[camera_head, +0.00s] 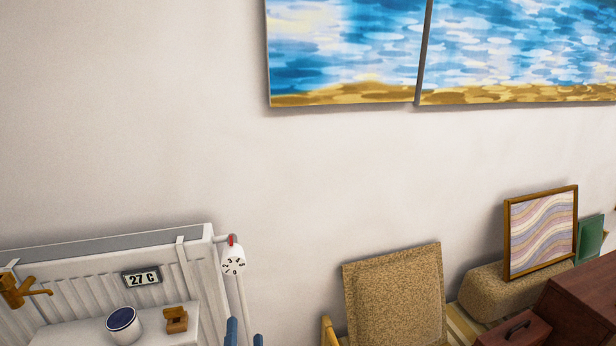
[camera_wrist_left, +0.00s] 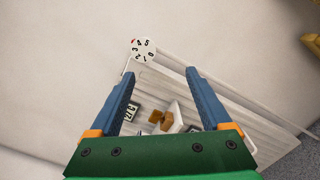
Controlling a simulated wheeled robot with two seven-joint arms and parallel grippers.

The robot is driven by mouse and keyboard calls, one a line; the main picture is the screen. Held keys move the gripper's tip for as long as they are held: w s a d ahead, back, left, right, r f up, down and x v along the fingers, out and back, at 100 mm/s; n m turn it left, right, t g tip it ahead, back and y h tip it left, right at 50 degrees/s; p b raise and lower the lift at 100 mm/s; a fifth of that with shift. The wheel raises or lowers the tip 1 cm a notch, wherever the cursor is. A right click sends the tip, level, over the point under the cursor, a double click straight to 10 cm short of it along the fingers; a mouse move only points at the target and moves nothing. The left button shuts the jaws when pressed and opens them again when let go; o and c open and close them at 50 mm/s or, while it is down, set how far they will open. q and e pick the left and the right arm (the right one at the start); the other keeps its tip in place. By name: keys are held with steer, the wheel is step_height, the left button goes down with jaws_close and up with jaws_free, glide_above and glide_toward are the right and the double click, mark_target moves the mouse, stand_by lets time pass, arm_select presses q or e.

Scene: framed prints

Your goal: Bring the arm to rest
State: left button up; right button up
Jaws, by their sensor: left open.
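My left gripper (camera_head: 244,335) shows only as two blue fingertips at the bottom edge of the head view, just below and beside the radiator's valve knob. In the left wrist view the gripper (camera_wrist_left: 160,76) is open, with its two blue fingers spread and nothing held between them. The white numbered knob (camera_wrist_left: 143,49) shows beyond the fingertips there. The rest of the left arm is hidden below the head view. My right gripper is not in view.
A white radiator (camera_head: 95,265) with a temperature display (camera_head: 142,279) stands at left. A cup (camera_head: 123,322) and a small brown object (camera_head: 176,320) are in front. A tan armchair (camera_head: 395,295) and a framed wavy print (camera_head: 541,232) are right. Seascape panels (camera_head: 345,50) hang above bare wall.

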arm_select(q)
steer(key=s+d+f+m+g+h, duration=0.1)
steer(key=s+f+m+g+h, duration=0.25)
steer(key=f+m, duration=0.7)
steer(key=s+d+f+m+g+h, duration=0.25)
steer(key=s+f+m, duration=0.4)
steer(key=f, duration=0.75)
steer(key=s+a+f+m+g+y, duration=0.1)
steer(key=s+a+f+m+g, duration=0.2)
steer(key=s, duration=0.5)
steer(key=s+a+f+m+g, duration=0.4)
steer(key=s+f+m, duration=0.1)
steer(key=s+f, duration=0.2)
steer(key=s+a+f+m+g+y, duration=0.1)
steer(key=s+a+f+m+g, duration=0.2)
steer(key=s, duration=0.6)
step_height(320, 180, down, 3)
steer(key=shift+s+a+r+m+g+y, duration=0.2)
steer(key=shift+a+m+g+y, duration=0.15)
steer(key=shift+a+m, duration=0.3)
